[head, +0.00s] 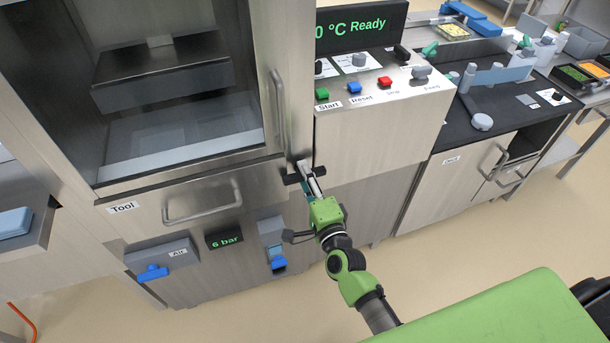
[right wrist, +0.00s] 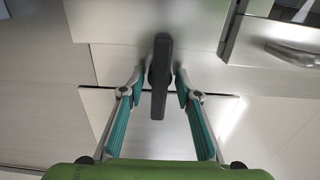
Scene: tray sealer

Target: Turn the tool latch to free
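The tool latch is a black bar handle (head: 290,179) on the machine front, right of the tool drawer and below the door handle. In the head view it lies roughly level, sloping slightly. My right gripper (head: 306,172) is at the latch, its fingers covering the latch's middle. In the right wrist view the latch bar (right wrist: 160,80) stands upright in the picture between the two teal-padded fingertips of my right gripper (right wrist: 160,76). A narrow gap seems to show on each side, so the fingers look open around the bar. My left gripper is out of view.
The tool drawer (head: 140,222) with its bar handle (head: 205,208) is left of the latch. The door handle (head: 278,110) is just above. Below are the blue air valve (head: 152,272), the pressure display (head: 224,239) and another blue-handled valve (head: 278,263). The display (head: 360,27) reads Ready.

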